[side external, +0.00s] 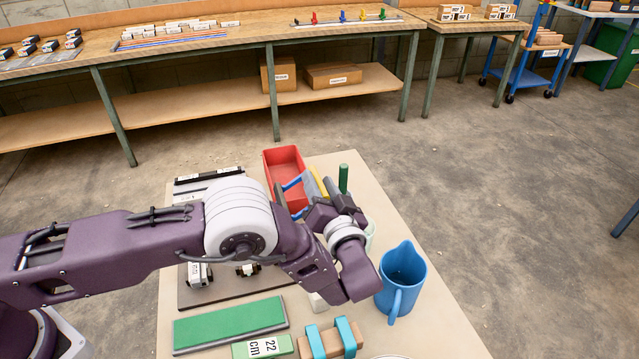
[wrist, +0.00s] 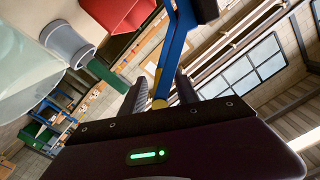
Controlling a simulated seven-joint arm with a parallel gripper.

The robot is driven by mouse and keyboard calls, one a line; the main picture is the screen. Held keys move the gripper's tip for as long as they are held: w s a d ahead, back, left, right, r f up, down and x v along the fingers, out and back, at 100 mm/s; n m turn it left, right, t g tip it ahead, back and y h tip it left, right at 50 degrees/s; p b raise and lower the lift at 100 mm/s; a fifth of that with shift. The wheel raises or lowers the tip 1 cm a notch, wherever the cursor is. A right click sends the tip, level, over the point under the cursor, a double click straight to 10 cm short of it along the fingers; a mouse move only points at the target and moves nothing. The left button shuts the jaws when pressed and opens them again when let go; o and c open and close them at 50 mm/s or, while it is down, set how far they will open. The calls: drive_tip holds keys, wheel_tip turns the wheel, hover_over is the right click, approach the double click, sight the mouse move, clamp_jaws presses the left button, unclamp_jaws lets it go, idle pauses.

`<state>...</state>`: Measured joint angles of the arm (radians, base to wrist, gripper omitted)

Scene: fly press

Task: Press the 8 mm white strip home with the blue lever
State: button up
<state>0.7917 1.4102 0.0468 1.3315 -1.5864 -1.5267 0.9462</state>
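My gripper (wrist: 166,85) reaches out over the work table, and my arm hides much of the press in the side view. In the wrist view its two dark fingers stand apart. A blue bar (wrist: 179,40), apparently the blue lever, runs between them, with a small yellow part (wrist: 158,103) at its near end. A gap shows between the left finger and the bar; contact is not clear. In the side view a blue bar (side external: 291,184) shows by the red bin. I cannot single out the 8 mm white strip; white labelled pieces (side external: 199,273) sit on the dark plate (side external: 235,290).
A red bin (side external: 285,160) stands behind my gripper, and a green post (side external: 343,178) beside it. A blue jug (side external: 402,278) stands to the right.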

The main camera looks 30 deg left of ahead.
clamp_jaws()
drive_tip(key=shift+d+f, duration=0.1)
idle(1.2)
